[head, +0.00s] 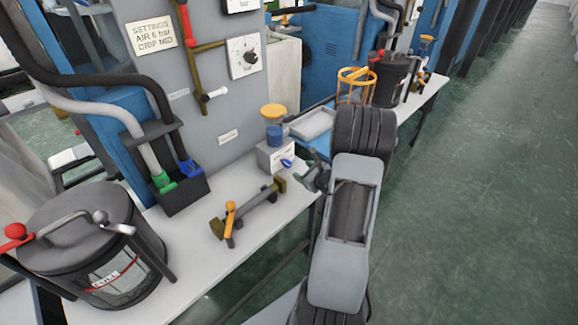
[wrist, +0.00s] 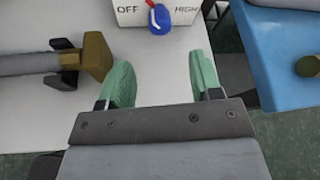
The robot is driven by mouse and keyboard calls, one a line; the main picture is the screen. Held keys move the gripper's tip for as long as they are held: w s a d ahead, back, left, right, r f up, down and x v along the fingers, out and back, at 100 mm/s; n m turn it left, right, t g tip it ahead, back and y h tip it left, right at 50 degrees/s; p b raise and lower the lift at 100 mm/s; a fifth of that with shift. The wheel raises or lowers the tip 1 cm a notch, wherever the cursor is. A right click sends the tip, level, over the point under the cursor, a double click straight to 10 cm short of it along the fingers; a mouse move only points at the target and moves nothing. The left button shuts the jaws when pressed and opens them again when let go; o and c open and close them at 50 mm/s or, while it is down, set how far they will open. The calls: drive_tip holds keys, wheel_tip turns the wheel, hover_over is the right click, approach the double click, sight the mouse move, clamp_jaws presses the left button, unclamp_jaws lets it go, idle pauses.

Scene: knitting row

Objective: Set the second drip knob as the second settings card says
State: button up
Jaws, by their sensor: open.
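A pale drip box (head: 275,156) with a blue drip knob (head: 287,163) stands on the near white bench by its right end. In the wrist view the blue knob (wrist: 162,20) has a red mark at its upper left and sits between the words OFF and HIGH. The top of its dial is cut off, so I cannot tell its exact setting.
A grey rod with brass ends (head: 255,207) lies left of my gripper on the white bench (head: 185,255). A dark lidded pot (head: 95,240) stands at the front left. A blue surface (wrist: 290,50) lies close on the right. The aisle floor (head: 480,170) is clear.

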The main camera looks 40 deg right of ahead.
sight(290, 164)
drive_tip(key=x, duration=0.9)
drive_tip(key=shift+w+a+f, duration=0.1)
drive_tip(key=shift+w, duration=0.2)
drive_tip(key=c, duration=0.9)
drive_tip(key=m+y+p, duration=0.2)
drive_tip(key=shift+m, duration=0.4)
drive_tip(key=shift+d+m+g+y+p, duration=0.3)
drive_tip(key=shift+m+y+p, duration=0.55)
drive_tip(key=shift+m, duration=0.25)
drive_tip(key=shift+m+y, duration=0.85)
drive_tip(key=shift+m, duration=0.25)
